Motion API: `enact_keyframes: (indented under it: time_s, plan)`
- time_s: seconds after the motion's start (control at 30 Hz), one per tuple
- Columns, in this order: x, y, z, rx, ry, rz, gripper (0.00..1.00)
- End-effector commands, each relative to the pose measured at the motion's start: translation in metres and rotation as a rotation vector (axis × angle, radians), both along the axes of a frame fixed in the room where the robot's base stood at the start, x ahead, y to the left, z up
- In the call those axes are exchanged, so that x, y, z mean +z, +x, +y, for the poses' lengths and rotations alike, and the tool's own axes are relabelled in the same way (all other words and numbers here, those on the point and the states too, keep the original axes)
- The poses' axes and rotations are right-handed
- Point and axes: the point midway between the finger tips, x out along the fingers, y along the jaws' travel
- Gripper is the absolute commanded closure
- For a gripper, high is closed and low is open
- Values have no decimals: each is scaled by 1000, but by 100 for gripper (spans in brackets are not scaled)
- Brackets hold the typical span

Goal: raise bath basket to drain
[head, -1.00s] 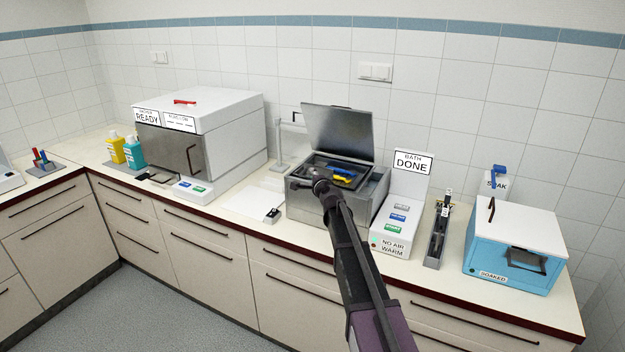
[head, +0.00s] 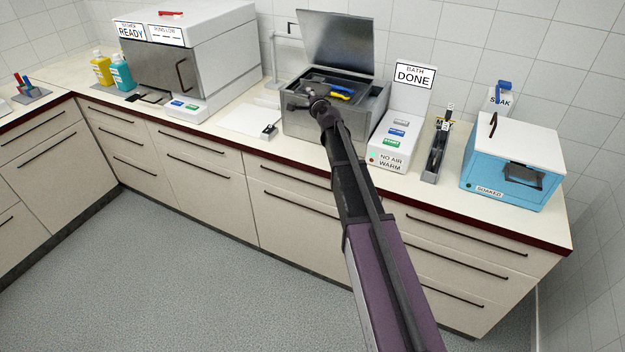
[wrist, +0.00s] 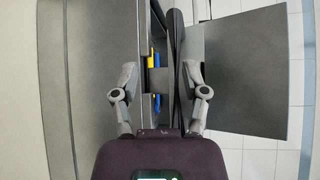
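The bath (head: 318,125) is a grey metal tank on the counter with its lid (head: 338,42) raised. The bath basket (head: 350,85) sits inside it, low in the tank, with yellow and blue instruments in it. My gripper (head: 298,101) is at the bath's front left rim, partly hidden by my wrist. In the wrist view its two fingers (wrist: 160,68) are spread, with nothing clearly held. A dark curved bar (wrist: 176,65) lies near the right finger; I cannot tell if they touch. Yellow and blue instruments (wrist: 154,62) show between the fingers.
The panel beside the bath reads DONE (head: 414,76), with NO AIR and WARM below. A blue SOAKED box (head: 505,175) and a narrow instrument holder (head: 437,150) stand to its right. A washer (head: 185,60) stands left. A white mat (head: 245,122) lies between washer and bath.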

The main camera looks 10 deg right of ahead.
Motion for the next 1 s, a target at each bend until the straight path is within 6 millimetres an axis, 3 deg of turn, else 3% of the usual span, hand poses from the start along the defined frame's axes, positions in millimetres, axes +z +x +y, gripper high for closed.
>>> enact_keyframes:
  time_s: [0.03, 0.7, 1.0]
  plan:
    - [-9, 0, 0, 1, 0, 1, 46]
    - [-62, -2, 0, 1, -1, 1, 46]
    - [-49, -49, -7, 1, 0, 1, 46]
